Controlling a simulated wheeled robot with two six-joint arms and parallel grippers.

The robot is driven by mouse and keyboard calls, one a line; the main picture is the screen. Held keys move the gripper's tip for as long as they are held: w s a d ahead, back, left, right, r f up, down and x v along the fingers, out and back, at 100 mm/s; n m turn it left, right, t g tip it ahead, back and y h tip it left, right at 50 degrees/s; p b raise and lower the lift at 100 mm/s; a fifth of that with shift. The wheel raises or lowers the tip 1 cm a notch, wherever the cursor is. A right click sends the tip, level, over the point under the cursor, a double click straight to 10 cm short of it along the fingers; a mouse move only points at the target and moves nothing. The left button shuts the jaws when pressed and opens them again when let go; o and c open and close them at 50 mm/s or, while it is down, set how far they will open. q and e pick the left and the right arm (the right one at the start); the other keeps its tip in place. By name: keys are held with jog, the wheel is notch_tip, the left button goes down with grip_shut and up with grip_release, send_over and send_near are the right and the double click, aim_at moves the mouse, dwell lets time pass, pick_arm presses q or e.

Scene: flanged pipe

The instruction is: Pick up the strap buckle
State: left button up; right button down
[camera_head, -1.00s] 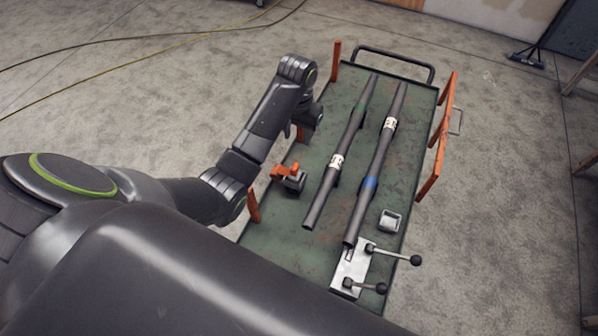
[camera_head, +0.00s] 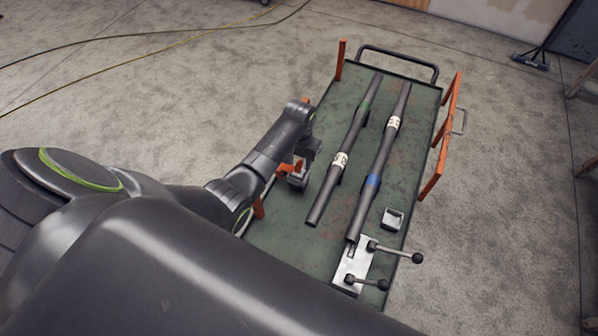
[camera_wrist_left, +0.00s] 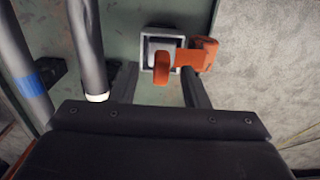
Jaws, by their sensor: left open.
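The strap buckle (camera_head: 297,178), an orange lever on a grey square body, sits on the left side of the green cart top, left of the pipes. In the left wrist view the buckle (camera_wrist_left: 163,55) shows between the fingers, near their tips. My left gripper (camera_wrist_left: 158,75) is open, with one finger on each side of the picture's middle and nothing held. In the head view my left wrist hides most of the gripper, just beyond the buckle. I cannot tell whether a finger touches it. My right gripper is out of view.
Two long dark pipes (camera_head: 343,150) (camera_head: 379,165) lie side by side on the cart (camera_head: 325,245), close to the buckle. A small grey square tray (camera_head: 393,218) and a metal clamp plate with levers (camera_head: 352,266) are at the near right. Orange rails (camera_head: 441,150) edge the cart.

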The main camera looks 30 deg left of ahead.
aim_at(299, 164)
pick_arm(q)
jog(key=shift+f, duration=1.55)
jog(key=shift+a, duration=0.1)
grip_shut()
